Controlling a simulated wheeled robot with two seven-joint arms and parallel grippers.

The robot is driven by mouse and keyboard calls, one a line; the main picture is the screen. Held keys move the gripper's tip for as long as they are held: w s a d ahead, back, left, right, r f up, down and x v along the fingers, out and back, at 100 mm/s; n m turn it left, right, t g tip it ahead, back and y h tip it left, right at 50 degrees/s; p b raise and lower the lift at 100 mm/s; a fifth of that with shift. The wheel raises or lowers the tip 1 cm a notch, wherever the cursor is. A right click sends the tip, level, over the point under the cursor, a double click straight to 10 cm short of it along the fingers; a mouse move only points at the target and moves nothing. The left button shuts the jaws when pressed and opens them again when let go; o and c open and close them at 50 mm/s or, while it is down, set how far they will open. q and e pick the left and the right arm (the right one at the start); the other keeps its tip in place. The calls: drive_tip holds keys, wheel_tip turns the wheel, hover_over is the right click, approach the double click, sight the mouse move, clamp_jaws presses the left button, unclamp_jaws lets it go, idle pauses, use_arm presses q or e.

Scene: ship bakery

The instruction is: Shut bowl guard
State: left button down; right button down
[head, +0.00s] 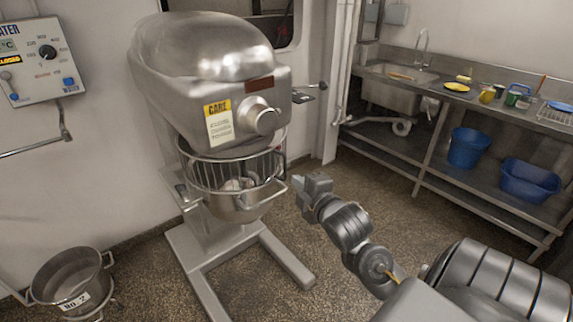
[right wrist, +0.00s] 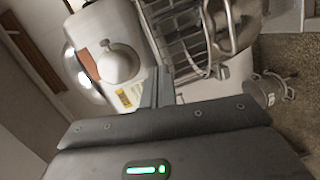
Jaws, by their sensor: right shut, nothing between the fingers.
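A large grey stand mixer (head: 215,75) stands left of centre. Its wire bowl guard (head: 225,175) curves around the front, between the mixer head and the steel bowl (head: 245,207). I cannot tell whether the guard is fully closed. My right gripper (head: 298,185) is just right of the bowl and guard, apart from them in the head view. The guard also shows in the right wrist view (right wrist: 187,38), beyond my right gripper (right wrist: 157,86). The fingers are together and empty. My left gripper is not in view.
A steel pot (head: 72,278) stands on the floor at the lower left. A water panel (head: 38,60) hangs on the left wall. A steel counter (head: 460,92) with blue tubs (head: 468,148) on its lower shelf runs along the right. The floor behind my right arm is clear.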

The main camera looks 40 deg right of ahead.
drive_tip(key=w, duration=0.1)
drive_tip(key=p, duration=0.3)
approach(285, 163)
drive_tip(key=w+a+r, duration=0.3)
drive_tip(key=w, duration=0.1)
drive_tip(key=w+d, duration=0.1)
drive_tip(key=w+d+f+p, duration=0.1)
drive_tip(key=shift+w+d+f, duration=0.1)
drive_tip(key=shift+d, duration=0.15)
drive_tip(key=shift+w+d+f, duration=0.25)
drive_tip(key=shift+w+d, duration=0.1)
drive_tip(key=shift+d, duration=0.2)
